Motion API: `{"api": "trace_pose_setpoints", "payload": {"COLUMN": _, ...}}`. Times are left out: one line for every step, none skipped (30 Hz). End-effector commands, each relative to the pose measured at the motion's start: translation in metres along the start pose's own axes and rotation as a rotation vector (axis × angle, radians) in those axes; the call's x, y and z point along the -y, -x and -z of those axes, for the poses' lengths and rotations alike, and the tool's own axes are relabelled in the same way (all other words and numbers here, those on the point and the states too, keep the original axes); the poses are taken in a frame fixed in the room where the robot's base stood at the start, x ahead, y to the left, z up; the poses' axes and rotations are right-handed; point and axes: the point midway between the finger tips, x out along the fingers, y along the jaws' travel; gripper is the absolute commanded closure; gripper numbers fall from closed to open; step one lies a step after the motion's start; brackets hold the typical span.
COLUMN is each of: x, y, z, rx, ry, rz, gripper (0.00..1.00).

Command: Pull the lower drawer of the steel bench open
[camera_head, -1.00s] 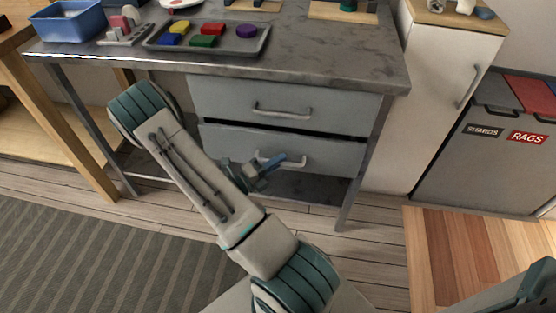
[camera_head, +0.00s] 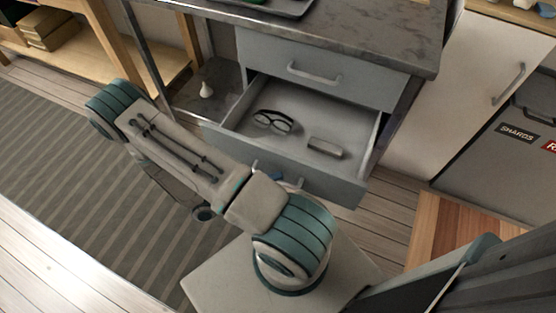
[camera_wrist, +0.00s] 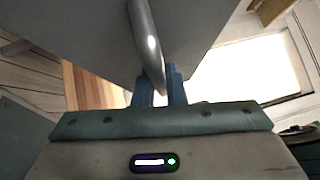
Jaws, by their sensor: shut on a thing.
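The steel bench (camera_head: 400,43) stands at the top of the head view. Its lower drawer (camera_head: 330,185) is pulled well out, with dark-framed glasses (camera_head: 272,122) and a small grey block (camera_head: 325,147) inside. The upper drawer (camera_head: 340,75) is closed. In the wrist view my gripper (camera_wrist: 160,88) is shut with its blue fingers on the lower drawer's curved metal handle (camera_wrist: 146,35). In the head view my arm hides most of the gripper and part of the handle.
A white cabinet (camera_head: 470,80) and a grey bin unit (camera_head: 510,160) stand right of the bench. A small white bottle-shaped thing (camera_head: 206,90) sits on the bench's lower shelf. A wooden shelf unit (camera_head: 130,65) is at left. A striped rug (camera_head: 70,170) covers the left floor.

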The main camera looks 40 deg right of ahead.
Motion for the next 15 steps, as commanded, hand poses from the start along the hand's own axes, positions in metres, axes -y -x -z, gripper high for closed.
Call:
{"api": "trace_pose_setpoints", "payload": {"x": 0.002, "y": 0.005, "z": 0.003, "rx": 0.004, "ry": -0.002, "rz": -0.001, "gripper": 1.0}}
{"api": "trace_pose_setpoints", "payload": {"x": 0.003, "y": 0.007, "z": 0.005, "rx": 0.003, "ry": -0.002, "rz": -0.001, "gripper": 1.0}}
{"api": "trace_pose_setpoints", "payload": {"x": 0.003, "y": 0.01, "z": 0.008, "rx": 0.003, "ry": -0.001, "rz": -0.002, "gripper": 1.0}}
{"api": "trace_pose_setpoints", "payload": {"x": 0.003, "y": 0.012, "z": 0.01, "rx": 0.003, "ry": -0.001, "rz": -0.002, "gripper": 1.0}}
{"api": "trace_pose_setpoints", "payload": {"x": 0.004, "y": 0.013, "z": 0.011, "rx": 0.003, "ry": -0.002, "rz": -0.001, "gripper": 1.0}}
{"api": "trace_pose_setpoints", "payload": {"x": 0.004, "y": 0.015, "z": 0.013, "rx": 0.002, "ry": -0.002, "rz": -0.001, "gripper": 1.0}}
{"api": "trace_pose_setpoints", "payload": {"x": 0.004, "y": 0.016, "z": 0.014, "rx": 0.003, "ry": -0.002, "rz": -0.001, "gripper": 1.0}}
{"api": "trace_pose_setpoints", "payload": {"x": 0.004, "y": 0.017, "z": 0.015, "rx": 0.003, "ry": -0.003, "rz": -0.001, "gripper": 1.0}}
{"api": "trace_pose_setpoints", "payload": {"x": 0.005, "y": 0.018, "z": 0.015, "rx": 0.003, "ry": -0.003, "rz": -0.002, "gripper": 1.0}}
{"api": "trace_pose_setpoints", "payload": {"x": 0.005, "y": 0.018, "z": 0.016, "rx": 0.004, "ry": -0.003, "rz": -0.002, "gripper": 1.0}}
{"api": "trace_pose_setpoints", "payload": {"x": 0.005, "y": 0.019, "z": 0.016, "rx": 0.004, "ry": -0.003, "rz": -0.002, "gripper": 1.0}}
{"api": "trace_pose_setpoints", "payload": {"x": 0.005, "y": 0.019, "z": 0.016, "rx": 0.005, "ry": -0.003, "rz": -0.002, "gripper": 1.0}}
{"api": "trace_pose_setpoints", "payload": {"x": 0.005, "y": 0.019, "z": 0.016, "rx": 0.005, "ry": -0.003, "rz": -0.002, "gripper": 1.0}}
{"api": "trace_pose_setpoints", "payload": {"x": 0.005, "y": 0.019, "z": 0.016, "rx": 0.005, "ry": -0.004, "rz": -0.002, "gripper": 1.0}}
{"api": "trace_pose_setpoints", "payload": {"x": 0.004, "y": 0.019, "z": 0.016, "rx": 0.005, "ry": -0.004, "rz": -0.002, "gripper": 1.0}}
